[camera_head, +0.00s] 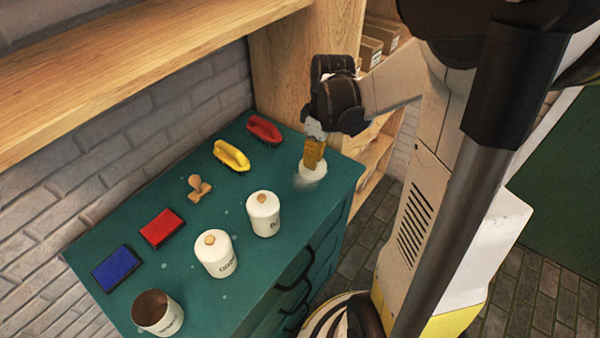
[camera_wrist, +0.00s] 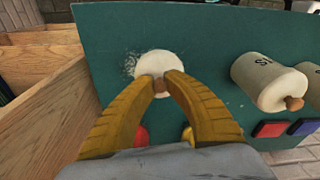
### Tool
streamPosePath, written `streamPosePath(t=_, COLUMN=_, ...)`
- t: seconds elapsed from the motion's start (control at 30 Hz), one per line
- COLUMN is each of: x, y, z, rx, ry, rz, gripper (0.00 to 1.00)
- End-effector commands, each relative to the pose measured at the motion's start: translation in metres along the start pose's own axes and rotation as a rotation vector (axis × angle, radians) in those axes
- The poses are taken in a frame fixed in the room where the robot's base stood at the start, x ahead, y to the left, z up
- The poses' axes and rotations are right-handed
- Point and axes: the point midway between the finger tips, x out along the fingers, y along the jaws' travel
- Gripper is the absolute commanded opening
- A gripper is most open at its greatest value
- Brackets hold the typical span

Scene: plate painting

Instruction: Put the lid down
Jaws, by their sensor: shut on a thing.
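The lid is a round white disc with a wooden knob, at the right end of the green tabletop in the head view (camera_head: 313,172). It also shows at the upper middle of the wrist view (camera_wrist: 158,63). My gripper (camera_head: 314,158) has its yellow fingers shut on the lid's knob, as the wrist view also shows (camera_wrist: 160,82). The lid is flat and at or very near the tabletop; I cannot tell if it touches. An open canister (camera_head: 165,324) with a brown inside stands at the front left, without a lid.
The green cabinet top (camera_head: 275,243) also bears two lidded white canisters (camera_head: 216,256) (camera_head: 263,216), blue (camera_head: 117,269) and red (camera_head: 161,229) pads, a wooden stamp (camera_head: 199,188), and yellow (camera_head: 231,156) and red (camera_head: 263,130) brushes. White specks lie beside the lid. A wooden shelf (camera_head: 130,70) overhangs the back.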

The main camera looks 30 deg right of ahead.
Motion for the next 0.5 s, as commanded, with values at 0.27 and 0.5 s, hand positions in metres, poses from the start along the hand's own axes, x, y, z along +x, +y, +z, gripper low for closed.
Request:
streamPosePath(t=0.27, x=0.026, y=-0.002, z=-0.032, rx=0.002, ry=0.0, rz=0.0, gripper=0.0)
streamPosePath(t=0.5, x=0.057, y=-0.002, z=-0.029, rx=0.002, ry=0.0, rz=0.0, gripper=0.0)
